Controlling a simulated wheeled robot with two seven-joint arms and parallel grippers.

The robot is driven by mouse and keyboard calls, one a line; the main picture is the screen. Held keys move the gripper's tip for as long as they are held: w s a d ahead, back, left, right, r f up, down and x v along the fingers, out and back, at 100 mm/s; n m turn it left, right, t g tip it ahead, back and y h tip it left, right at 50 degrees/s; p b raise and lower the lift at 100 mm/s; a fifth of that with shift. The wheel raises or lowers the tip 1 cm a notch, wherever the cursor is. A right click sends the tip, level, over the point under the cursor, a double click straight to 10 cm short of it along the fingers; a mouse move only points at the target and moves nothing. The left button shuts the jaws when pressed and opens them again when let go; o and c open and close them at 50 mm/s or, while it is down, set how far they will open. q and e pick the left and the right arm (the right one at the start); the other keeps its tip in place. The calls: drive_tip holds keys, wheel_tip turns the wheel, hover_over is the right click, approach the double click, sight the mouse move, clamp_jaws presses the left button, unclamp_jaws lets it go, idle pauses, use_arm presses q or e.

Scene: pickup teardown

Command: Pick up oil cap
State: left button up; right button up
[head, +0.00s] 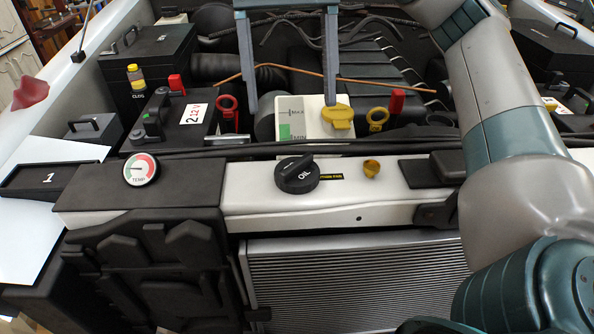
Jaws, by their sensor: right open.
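The oil cap (297,175) is a round black cap with a raised grip bar and white "OIL" lettering. It sits on the pale front crossmember (390,207), near the middle of the head view. My right gripper (291,107) hangs in from the top, its two long grey fingers wide apart. It is open with no thing held, and its tips appear farther back than the cap, above the engine bay. The cap is apart from the fingers and fully visible. My left gripper is not in view.
A yellow cap (338,115) tops the white reservoir (306,132) behind the crossmember. A brass fitting (371,168) stands right of the oil cap. A temperature gauge (140,169) is at left, near the battery (168,121). The radiator (350,280) lies in front.

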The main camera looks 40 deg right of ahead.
sight(296, 160)
drive_tip(key=shift+x, duration=2.15)
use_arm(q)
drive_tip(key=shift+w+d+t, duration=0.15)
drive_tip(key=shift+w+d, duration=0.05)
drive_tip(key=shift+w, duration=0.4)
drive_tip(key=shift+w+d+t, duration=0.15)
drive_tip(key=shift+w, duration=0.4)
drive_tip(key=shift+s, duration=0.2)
use_arm(e)
drive_tip(key=shift+f, duration=0.15)
drive_tip(key=shift+s+a+f, duration=0.15)
drive_tip(key=shift+s+f, duration=0.05)
drive_tip(key=shift+f, duration=0.15)
drive_tip(key=shift+s+a+f, duration=0.1)
drive_tip(key=shift+s+f, duration=0.15)
drive_tip(key=shift+f, duration=0.35)
drive_tip(key=shift+p+x, duration=0.45)
drive_tip(key=shift+x, duration=0.35)
drive_tip(key=shift+s+f, duration=0.15)
drive_tip(key=shift+f, duration=0.4)
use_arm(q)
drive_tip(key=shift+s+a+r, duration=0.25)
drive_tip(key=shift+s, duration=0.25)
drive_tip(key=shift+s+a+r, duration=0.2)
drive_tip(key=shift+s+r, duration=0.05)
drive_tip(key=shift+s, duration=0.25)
use_arm(e)
drive_tip(key=shift+f, duration=0.1)
